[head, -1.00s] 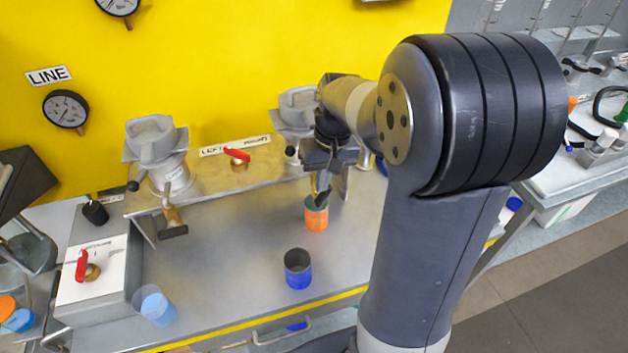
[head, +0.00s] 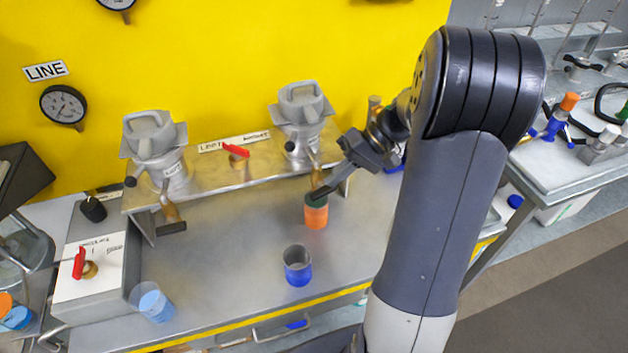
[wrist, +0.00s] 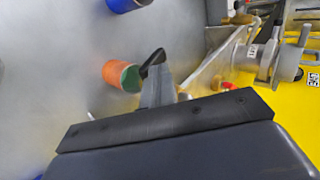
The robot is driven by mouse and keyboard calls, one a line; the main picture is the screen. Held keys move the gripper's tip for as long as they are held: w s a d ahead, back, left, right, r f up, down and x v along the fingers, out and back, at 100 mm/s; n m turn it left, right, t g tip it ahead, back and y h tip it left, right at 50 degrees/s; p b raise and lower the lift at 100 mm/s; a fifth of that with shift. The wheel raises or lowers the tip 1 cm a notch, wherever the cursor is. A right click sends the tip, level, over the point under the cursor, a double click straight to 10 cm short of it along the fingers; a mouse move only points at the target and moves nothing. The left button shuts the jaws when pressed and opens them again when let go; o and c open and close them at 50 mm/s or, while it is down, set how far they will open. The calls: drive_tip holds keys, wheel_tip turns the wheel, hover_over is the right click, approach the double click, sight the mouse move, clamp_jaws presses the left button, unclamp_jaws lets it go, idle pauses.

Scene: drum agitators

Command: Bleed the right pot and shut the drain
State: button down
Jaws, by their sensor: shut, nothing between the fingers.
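The right pot (head: 302,118) is a grey clamped vessel on the raised shelf; it also shows in the wrist view (wrist: 284,63). Its drain (head: 314,165) hangs below at the shelf's front, its lower part partly hidden by my gripper. An orange cup (head: 316,217) with a dark green rim stands below the drain; it also shows in the wrist view (wrist: 116,73). My gripper (head: 322,192) reaches in from the right, shut and empty, its tips by the cup's mouth. In the wrist view a black lever-like piece (wrist: 152,61) lies beside the fingers; contact is unclear.
The left pot (head: 157,150) has its own drain with a dark handle (head: 172,227). A red-handled valve (head: 236,151) sits between the pots. A blue cup (head: 298,270) and a clear cup with blue contents (head: 153,303) stand forward. A box with a red handle (head: 80,262) is at left.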

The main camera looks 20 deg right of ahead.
drive_tip(key=shift+d+f+y+b, duration=0.3)
drive_tip(key=shift+f+y, duration=0.05)
drive_tip(key=shift+y, duration=0.45)
drive_tip(key=shift+f, duration=0.1)
drive_tip(key=shift+d, duration=0.15)
drive_tip(key=a+r+p+v, duration=0.1)
drive_tip(key=r+v, duration=0.1)
drive_tip(key=v, duration=1)
drive_tip(key=shift+a, duration=0.1)
